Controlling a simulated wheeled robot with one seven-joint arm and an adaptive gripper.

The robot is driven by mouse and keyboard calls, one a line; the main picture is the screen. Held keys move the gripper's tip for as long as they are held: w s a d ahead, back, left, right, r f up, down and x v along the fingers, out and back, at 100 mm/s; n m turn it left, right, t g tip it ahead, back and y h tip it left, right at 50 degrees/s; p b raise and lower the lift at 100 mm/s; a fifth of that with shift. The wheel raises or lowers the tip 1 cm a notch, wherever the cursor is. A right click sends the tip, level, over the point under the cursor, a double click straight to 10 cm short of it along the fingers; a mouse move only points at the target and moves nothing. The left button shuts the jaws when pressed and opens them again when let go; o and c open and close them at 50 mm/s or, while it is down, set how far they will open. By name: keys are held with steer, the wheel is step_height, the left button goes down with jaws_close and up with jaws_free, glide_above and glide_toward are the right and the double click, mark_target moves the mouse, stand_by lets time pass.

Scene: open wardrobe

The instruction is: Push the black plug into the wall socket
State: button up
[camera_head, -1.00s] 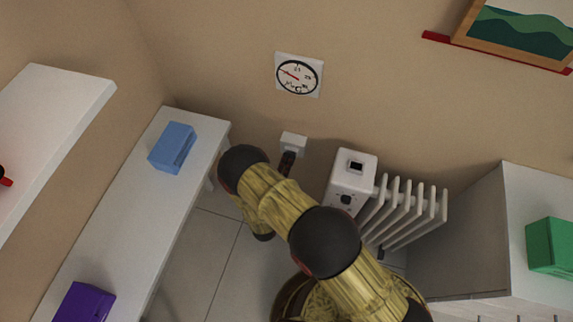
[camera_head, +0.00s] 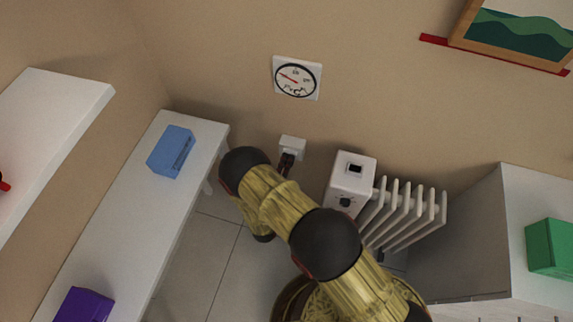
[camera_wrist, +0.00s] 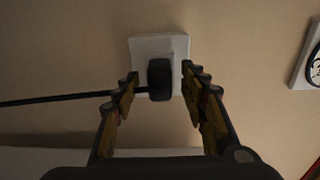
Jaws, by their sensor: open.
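The white wall socket (camera_head: 292,146) is on the wall between the bench and the radiator; it also shows in the wrist view (camera_wrist: 145,46). The black plug (camera_wrist: 160,79) is in front of the socket's face in the wrist view, with its black cable running off to the left. Whether the plug is seated or just in front of the socket cannot be told. My gripper (camera_wrist: 158,86) is open, with one finger on each side of the plug and a gap to each. In the head view my gripper (camera_head: 287,163) is just below the socket, largely hidden by my arm.
A white radiator (camera_head: 400,215) with a boxy control unit (camera_head: 352,178) stands right of my arm. A white bench (camera_head: 135,215) with a blue box (camera_head: 171,151) and a purple box (camera_head: 84,304) is on the left. A round dial (camera_head: 297,78) hangs above the socket.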

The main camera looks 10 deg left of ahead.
steer(key=s, duration=1.2)
steer(key=shift+a, duration=0.45)
